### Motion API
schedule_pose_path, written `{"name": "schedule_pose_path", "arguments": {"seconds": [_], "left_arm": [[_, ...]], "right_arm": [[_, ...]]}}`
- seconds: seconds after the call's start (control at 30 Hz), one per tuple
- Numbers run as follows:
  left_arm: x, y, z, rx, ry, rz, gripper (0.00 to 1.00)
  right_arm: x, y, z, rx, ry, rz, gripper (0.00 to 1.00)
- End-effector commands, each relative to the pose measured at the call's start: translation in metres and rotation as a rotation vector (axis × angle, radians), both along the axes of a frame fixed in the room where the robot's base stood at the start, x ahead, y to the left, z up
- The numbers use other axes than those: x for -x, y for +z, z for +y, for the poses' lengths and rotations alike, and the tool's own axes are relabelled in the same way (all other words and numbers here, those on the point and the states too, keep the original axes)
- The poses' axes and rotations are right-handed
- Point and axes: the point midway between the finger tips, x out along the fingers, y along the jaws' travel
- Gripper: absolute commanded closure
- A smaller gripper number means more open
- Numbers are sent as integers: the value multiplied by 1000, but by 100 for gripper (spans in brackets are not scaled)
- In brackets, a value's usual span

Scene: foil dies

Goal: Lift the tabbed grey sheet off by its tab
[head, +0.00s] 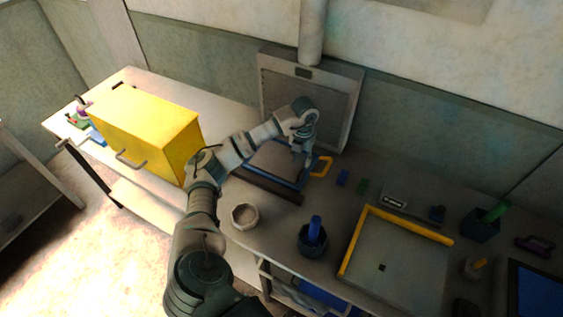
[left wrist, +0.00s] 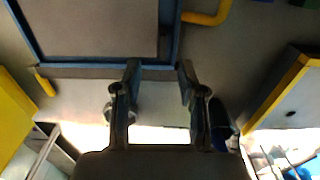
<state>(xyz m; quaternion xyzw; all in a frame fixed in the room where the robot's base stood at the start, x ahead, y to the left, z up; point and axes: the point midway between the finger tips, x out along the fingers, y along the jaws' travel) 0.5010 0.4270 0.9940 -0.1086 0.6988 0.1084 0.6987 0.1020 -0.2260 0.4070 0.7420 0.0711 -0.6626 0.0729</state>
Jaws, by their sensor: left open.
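A blue frame (head: 262,184) with a yellow handle (head: 322,167) lies on the bench, a flat grey-brown panel (left wrist: 95,28) inside it. To the right, a yellow-edged board (head: 348,250) bears a flat grey surface (head: 405,262) with a small dark square (head: 382,267). I cannot tell for certain which surface is the tabbed sheet; no clear tab shows. My left gripper (head: 303,157) is over the right part of the blue frame, near the handle. In the left wrist view its fingers (left wrist: 159,75) are apart and empty by the frame's near edge (left wrist: 150,66). My right gripper is not seen.
A yellow box (head: 150,125) stands left of my arm. A small bowl (head: 245,215) and a dark cup with a blue object (head: 314,238) stand in front of the frame. Small blocks (head: 343,178) lie to the right.

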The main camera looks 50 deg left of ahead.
Motion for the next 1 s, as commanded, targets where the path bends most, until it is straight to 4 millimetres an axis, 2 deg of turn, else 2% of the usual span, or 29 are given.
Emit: {"name": "schedule_pose_path", "arguments": {"seconds": [0.1,0.37,0.6,0.83,0.87,1.0], "left_arm": [[0,-16,-1,1,0,2,59],[-1,-32,-2,-1,0,1,59],[-3,-69,-3,1,-1,2,59],[-3,-73,-1,1,-1,-1,59],[-3,-73,-1,1,-1,-1,62],[-3,-73,-1,0,-1,0,97]], "right_arm": [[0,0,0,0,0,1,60],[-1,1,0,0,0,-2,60],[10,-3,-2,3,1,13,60],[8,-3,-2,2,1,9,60],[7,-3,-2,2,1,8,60],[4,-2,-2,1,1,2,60]]}}
